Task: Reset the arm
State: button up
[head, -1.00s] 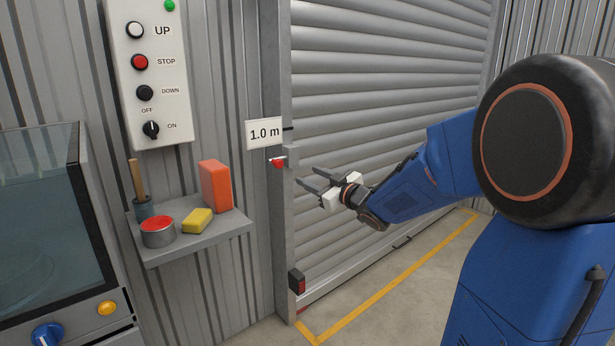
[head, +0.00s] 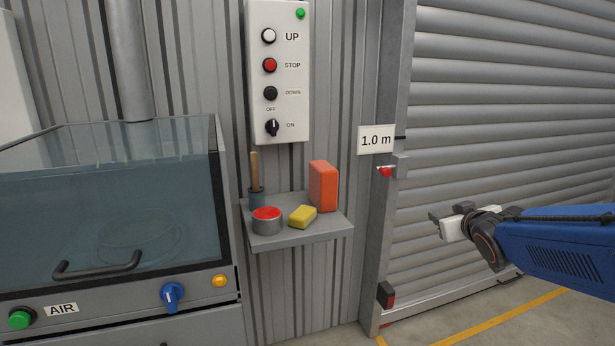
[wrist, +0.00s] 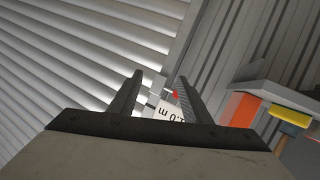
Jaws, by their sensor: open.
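My gripper (head: 445,212) is at the right of the head view, in front of the ribbed roller door (head: 480,120). It is held out from my blue arm and carries nothing. In the wrist view my gripper (wrist: 160,77) shows two dark fingers standing apart with nothing held between them. Past the fingertips are the white 1.0 m sign (wrist: 170,112) and a small red part (wrist: 176,93), both upside down or tilted in that view. In the head view the sign (head: 376,140) hangs on the wall by the door frame, left of my gripper and apart from it.
A control panel (head: 303,95) hangs above a shelf (head: 300,236) with an orange block (head: 323,186), yellow sponge (head: 302,216), red-topped tin (head: 267,221) and a wooden-handled tool. A glass-fronted cabinet (head: 185,284) stands left. Bare floor with a yellow line lies below the door.

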jog(key=s+a+f+g, duration=0.2)
jog(key=s+f+g, duration=0.1)
jog(key=s, duration=0.7)
jog(key=s+a+f+m+g, duration=0.1)
jog(key=s+a+f+g, duration=0.2)
jog(key=s, duration=0.7)
jog(key=s+a+f+m+g+y, duration=0.1)
jog(key=s+f, duration=0.4)
jog(key=s, duration=0.6)
jog(key=shift+a+f+g, duration=0.4)
jog(key=shift+a+g, duration=0.4)
jog(key=shift+g, duration=0.4)
